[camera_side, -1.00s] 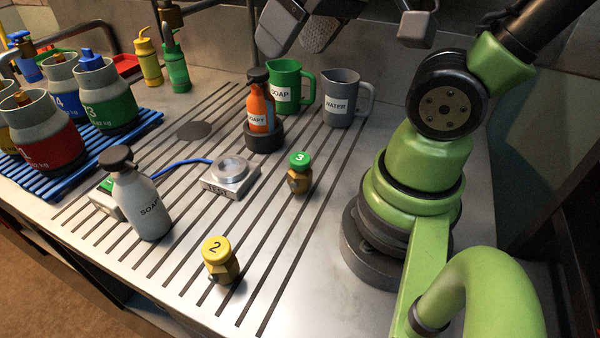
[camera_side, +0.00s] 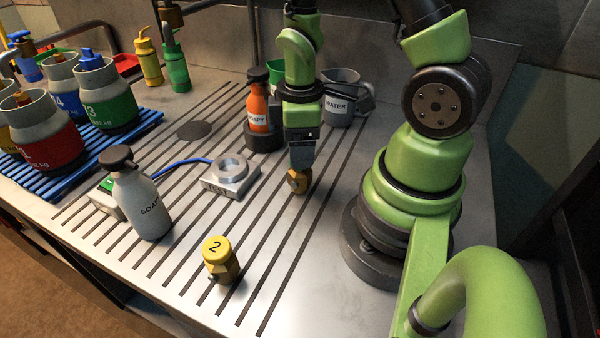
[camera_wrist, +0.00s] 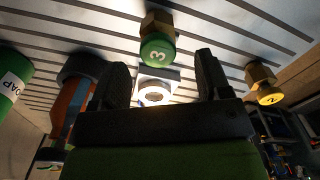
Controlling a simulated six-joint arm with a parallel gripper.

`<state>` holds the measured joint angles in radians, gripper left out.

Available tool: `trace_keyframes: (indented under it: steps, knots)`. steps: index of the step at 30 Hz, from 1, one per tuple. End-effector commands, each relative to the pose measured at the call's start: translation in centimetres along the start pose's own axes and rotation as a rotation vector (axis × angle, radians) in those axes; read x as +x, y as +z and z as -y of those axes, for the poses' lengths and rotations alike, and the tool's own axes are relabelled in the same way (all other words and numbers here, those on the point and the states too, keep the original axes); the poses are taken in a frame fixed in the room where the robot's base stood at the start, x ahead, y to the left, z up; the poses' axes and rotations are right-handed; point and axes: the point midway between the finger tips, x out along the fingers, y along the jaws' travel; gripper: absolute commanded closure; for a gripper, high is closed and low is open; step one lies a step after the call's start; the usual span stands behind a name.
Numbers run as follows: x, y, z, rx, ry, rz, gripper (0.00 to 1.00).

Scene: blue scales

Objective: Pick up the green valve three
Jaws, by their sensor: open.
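The green valve three stands upright on the slotted metal counter. In the side view my gripper (camera_side: 301,160) is right over it and hides its green cap; only its brass body (camera_side: 299,182) shows below the jaws. In the wrist view its green cap marked 3 (camera_wrist: 157,52) and brass body appear beyond the fingertips, roughly in line with the gap between them. My gripper (camera_wrist: 160,80) is open, with its two dark fingers apart and nothing held between them.
A yellow valve marked 2 (camera_side: 220,260) stands nearer the counter's front. A metal scale block (camera_side: 230,175) is left of my gripper. A grey soap bottle (camera_side: 141,200), an orange bottle (camera_side: 258,110) and a grey water jug (camera_side: 342,97) stand around.

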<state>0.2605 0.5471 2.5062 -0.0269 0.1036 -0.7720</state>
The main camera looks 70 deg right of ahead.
Motion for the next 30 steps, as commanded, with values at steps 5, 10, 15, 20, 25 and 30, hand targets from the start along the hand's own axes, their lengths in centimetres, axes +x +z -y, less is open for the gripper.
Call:
trace_keyframes:
  steps: [5, 10, 15, 20, 25, 30]
  knots:
    - [1.7, 0.0, 0.0, 0.002, -0.002, 0.002, 0.30]
    - [2.4, 0.0, 0.0, 0.001, -0.001, 0.001, 0.30]
    - [4.4, -0.1, -0.1, 0.003, -0.003, 0.003, 0.30]
    - [6.3, -0.2, -0.2, 0.003, -0.002, 0.002, 0.30]
    - [7.2, -0.2, -0.2, 0.003, -0.001, 0.000, 0.30]
    - [7.2, -0.2, -0.2, 0.003, 0.000, -0.002, 0.30]
